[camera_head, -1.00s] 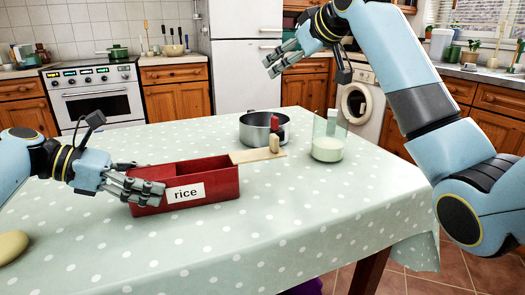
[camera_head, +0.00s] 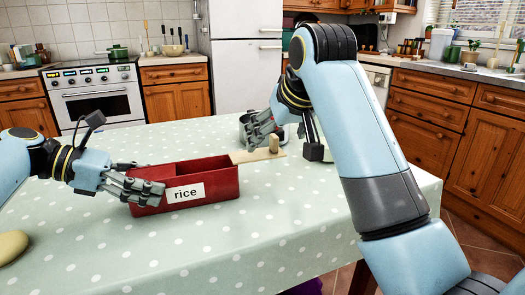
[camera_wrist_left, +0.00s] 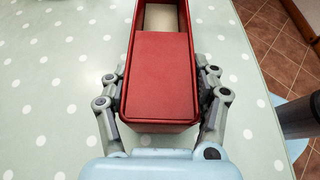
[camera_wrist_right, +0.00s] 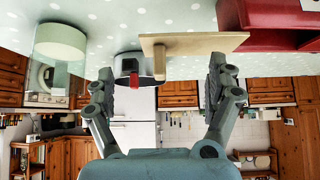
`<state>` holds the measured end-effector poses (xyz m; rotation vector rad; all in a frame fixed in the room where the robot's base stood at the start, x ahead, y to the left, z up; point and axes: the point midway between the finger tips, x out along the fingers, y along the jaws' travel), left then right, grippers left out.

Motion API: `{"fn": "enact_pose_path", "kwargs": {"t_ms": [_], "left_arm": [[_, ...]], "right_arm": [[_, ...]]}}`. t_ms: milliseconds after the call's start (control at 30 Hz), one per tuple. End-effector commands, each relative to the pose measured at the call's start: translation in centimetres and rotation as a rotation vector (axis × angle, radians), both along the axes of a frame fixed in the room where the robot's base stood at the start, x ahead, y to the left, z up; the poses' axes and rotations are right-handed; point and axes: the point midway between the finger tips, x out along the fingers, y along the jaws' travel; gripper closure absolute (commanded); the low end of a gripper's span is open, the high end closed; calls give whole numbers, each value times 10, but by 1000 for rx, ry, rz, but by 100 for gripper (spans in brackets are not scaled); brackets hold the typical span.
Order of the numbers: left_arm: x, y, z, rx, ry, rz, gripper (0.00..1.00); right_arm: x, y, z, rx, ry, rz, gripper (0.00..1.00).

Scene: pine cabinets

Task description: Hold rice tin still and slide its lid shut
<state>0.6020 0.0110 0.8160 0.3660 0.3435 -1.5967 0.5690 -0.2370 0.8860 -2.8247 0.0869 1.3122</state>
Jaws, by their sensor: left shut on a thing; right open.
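The red rice tin (camera_head: 215,186) with its white "rice" label stands on the table. My left gripper (camera_head: 145,190) is shut on its left end; the left wrist view shows a finger on each side of the tin (camera_wrist_left: 158,80). The pale wooden lid (camera_head: 243,157) sticks out from the tin's right end, leaving the inside largely uncovered. Its upright knob (camera_head: 274,144) stands near the outer end.
A metal pot (camera_wrist_right: 128,66) with a red part stands behind the lid, partly hidden by my right gripper in the head view. A glass jar (camera_wrist_right: 60,42) with white contents stands near the pot. A yellowish rounded thing (camera_head: 12,245) lies at the table's left. The front tablecloth is clear.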

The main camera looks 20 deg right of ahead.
Motion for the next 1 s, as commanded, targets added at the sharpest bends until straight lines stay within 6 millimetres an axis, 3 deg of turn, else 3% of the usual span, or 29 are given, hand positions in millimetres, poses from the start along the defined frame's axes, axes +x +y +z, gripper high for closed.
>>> {"fn": "enact_pose_path", "kwargs": {"t_ms": [33, 500, 1000], "left_arm": [[-3, 1, -8, 8, 13, -2, 98], [-3, 1, -8, 9, 12, -1, 98], [-3, 2, -8, 9, 12, -1, 98]], "right_arm": [[3, 0, -5, 0, 1, 0, 12], [11, -1, -14, 0, -1, 0, 12], [11, -1, -14, -1, 1, 0, 77]]}}
